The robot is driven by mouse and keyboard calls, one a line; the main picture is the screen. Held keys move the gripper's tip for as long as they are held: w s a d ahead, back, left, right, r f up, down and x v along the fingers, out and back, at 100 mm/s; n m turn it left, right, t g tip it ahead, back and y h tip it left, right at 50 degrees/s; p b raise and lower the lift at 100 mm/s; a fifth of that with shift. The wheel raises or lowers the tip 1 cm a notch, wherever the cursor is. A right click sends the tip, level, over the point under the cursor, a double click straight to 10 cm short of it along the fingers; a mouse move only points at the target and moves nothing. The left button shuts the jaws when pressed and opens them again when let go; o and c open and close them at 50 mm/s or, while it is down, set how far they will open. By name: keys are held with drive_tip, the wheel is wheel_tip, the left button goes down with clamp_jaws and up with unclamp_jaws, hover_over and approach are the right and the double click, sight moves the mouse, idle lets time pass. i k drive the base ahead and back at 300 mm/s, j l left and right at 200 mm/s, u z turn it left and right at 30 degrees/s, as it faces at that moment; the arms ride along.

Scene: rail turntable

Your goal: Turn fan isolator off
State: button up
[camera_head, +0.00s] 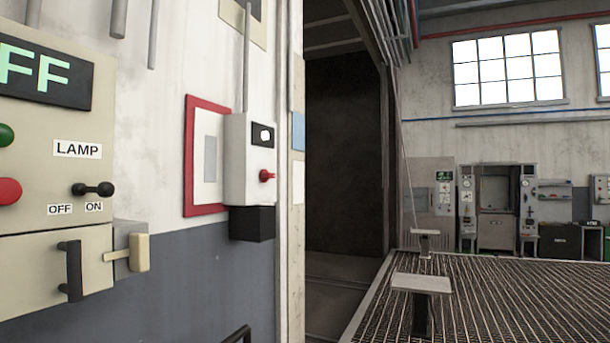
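No label in view reads fan isolator, so I cannot tell which control it is. A grey-white switch box (237,165) with a small red handle (267,176) and a black-and-white window is on the wall, in front of a red-framed panel (190,203). At the left is a beige control panel (30,160) with a display ending in "FF", green and red buttons, and a LAMP toggle (92,189) whose knob points right, towards ON. Below it are a black pull handle (70,270) and a cream lever (139,252) on a grey side box.
A black box (252,223) sits below the switch box. The wall ends at a dark opening (345,150). A grated floor (500,300) with small pedestals (421,284) lies beyond, with machines (497,210) at the back wall. A dark rail (238,335) shows at the bottom edge.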

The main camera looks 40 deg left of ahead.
sight(265, 175)
drive_tip(key=i+u, duration=0.2)
drive_tip(key=i, duration=0.45)
drive_tip(key=i+u, duration=0.2)
drive_tip(key=i, duration=0.5)
drive_tip(key=i+l+u, duration=0.25)
drive_tip(key=i, duration=0.4)
drive_tip(key=i+j+u, duration=0.1)
drive_tip(key=i+u, duration=0.15)
drive_tip(key=u, duration=0.15)
drive_tip(key=i+u, duration=0.4)
drive_tip(key=i+l+u, duration=0.1)
drive_tip(key=u, duration=0.3)
drive_tip(key=i+l+u, duration=0.2)
drive_tip(key=u, duration=0.2)
drive_tip(key=i, duration=0.15)
